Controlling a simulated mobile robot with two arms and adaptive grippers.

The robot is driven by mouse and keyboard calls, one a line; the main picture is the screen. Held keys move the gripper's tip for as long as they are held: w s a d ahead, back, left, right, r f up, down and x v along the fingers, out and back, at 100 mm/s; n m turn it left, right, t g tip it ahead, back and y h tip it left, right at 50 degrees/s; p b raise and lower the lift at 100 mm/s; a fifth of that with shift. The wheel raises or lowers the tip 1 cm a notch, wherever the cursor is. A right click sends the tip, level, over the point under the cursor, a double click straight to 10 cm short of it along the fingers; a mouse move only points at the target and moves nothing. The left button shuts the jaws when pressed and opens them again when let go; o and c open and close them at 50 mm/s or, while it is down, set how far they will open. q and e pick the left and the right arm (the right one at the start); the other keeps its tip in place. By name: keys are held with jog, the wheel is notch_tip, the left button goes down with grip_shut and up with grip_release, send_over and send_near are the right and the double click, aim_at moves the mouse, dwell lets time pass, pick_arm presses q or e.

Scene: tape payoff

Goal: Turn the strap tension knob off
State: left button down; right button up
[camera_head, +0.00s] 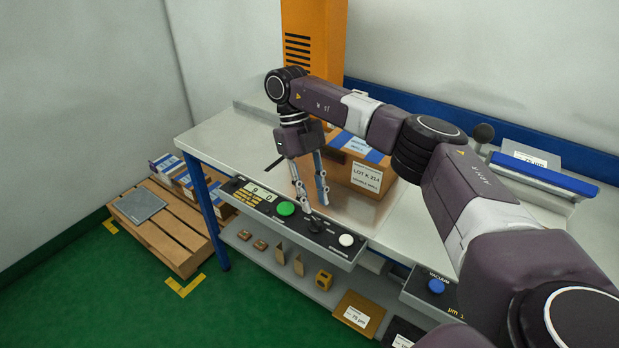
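A control panel (330,246) runs along the front edge of the workbench. It carries a small display (257,192), a green button (286,208), a dark knob (316,226) and a white round control (346,240). The dark knob may be the strap tension knob; its label is too small to read. My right gripper (315,207) points down just above the dark knob, with its two fingers apart and nothing visible between them. Whether the fingertips touch the knob I cannot tell. My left gripper is not in view.
A cardboard box (362,175) stands on the bench (232,137) behind my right gripper. An orange column (314,38) rises at the back. A second panel has a blue knob (437,286). A lower shelf (291,280) holds small parts. A pallet (180,236) stands left.

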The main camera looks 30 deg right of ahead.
jog(key=v, duration=0.6)
jog(key=shift+f, duration=0.1)
dwell(0.3)
